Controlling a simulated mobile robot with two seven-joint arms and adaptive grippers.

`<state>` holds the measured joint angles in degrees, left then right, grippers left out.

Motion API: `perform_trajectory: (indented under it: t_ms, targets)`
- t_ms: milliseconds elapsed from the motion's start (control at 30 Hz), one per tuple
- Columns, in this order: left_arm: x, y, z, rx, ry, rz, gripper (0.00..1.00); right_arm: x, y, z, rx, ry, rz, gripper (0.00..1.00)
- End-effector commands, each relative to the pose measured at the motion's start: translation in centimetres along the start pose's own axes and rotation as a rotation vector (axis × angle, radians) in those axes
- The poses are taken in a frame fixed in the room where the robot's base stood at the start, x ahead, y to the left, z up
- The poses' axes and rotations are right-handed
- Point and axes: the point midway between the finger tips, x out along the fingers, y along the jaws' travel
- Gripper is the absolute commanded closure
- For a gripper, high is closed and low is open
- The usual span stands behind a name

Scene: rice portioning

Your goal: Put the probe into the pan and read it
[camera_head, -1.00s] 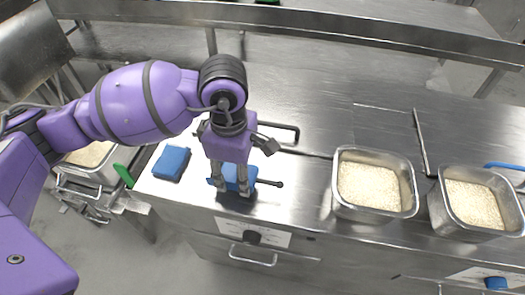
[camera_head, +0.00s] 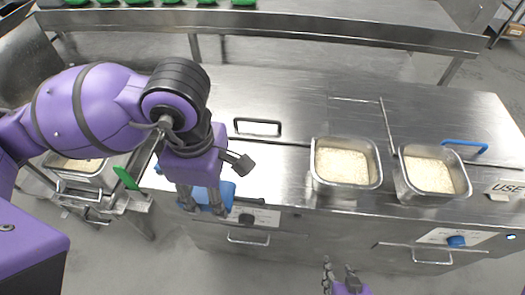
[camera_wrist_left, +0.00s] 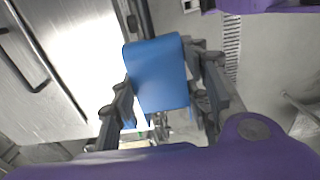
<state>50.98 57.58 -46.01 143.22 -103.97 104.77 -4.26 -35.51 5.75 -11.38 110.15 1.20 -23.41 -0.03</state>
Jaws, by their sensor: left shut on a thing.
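My left gripper (camera_head: 204,205) is shut on the blue probe (camera_head: 228,192), near the counter's front edge in the head view. The probe's blue body fills the space between the fingers in the left wrist view (camera_wrist_left: 158,75). Two steel pans stand on the counter to the right, one nearer (camera_head: 347,193) and one further right (camera_head: 435,198). Both hold pale rice and are apart from the probe. My right gripper (camera_head: 340,280) is at the bottom edge of the head view, its fingers apart and empty.
Another blue block is almost wholly hidden behind my left arm. A lower steel pan of rice (camera_head: 75,165) is at the left, by a green handle (camera_head: 126,178). Counter handles (camera_head: 257,128) stand behind. The counter between my left gripper and the pans is clear.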

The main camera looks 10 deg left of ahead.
Motion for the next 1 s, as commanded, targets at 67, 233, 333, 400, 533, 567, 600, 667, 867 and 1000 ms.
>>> perform_trajectory:
  t_ms: [67, 233, 333, 400, 533, 567, 600, 667, 867, 1000]
  targets:
    - [-1.2, 0.1, 0.0, -0.001, 0.0, 0.01, 0.83, 0.0, 0.0, -1.4, -0.001, 0.023, 0.0, 0.6]
    - [-2.6, 0.1, 0.0, 0.0, -0.001, 0.004, 0.83, 0.1, -0.1, -1.7, 0.0, 0.031, -0.002, 0.6]
    - [-3.5, 0.1, 0.0, 0.0, -0.002, 0.003, 0.83, 0.1, -0.2, -1.8, 0.002, 0.033, -0.002, 0.6]
    - [-4.2, 0.1, 0.0, 0.001, -0.001, 0.003, 0.83, 0.1, -0.2, -1.8, 0.003, 0.033, -0.002, 0.6]
    - [-4.8, 0.0, 0.0, 0.001, 0.0, 0.002, 0.83, 0.1, -0.2, -1.9, 0.004, 0.035, -0.001, 0.6]
    - [-4.8, 0.0, 0.0, 0.0, 0.0, 0.002, 0.83, 0.1, -0.2, -1.9, 0.004, 0.036, -0.001, 0.6]
    - [-4.9, 0.0, 0.0, 0.0, 0.0, 0.001, 0.83, 0.1, -0.2, -2.0, 0.004, 0.037, -0.001, 0.6]
    - [-4.9, 0.0, 0.0, 0.0, 0.0, 0.001, 0.83, 0.1, -0.2, -2.0, 0.004, 0.038, -0.001, 0.6]
    - [-4.8, 0.1, 0.0, 0.007, 0.0, 0.0, 0.83, 0.1, -0.1, -2.1, 0.005, 0.038, 0.0, 0.6]
    - [-4.7, 0.9, -0.1, 0.093, -0.002, -0.001, 0.83, 0.1, -0.1, -2.0, 0.005, 0.038, 0.0, 0.6]
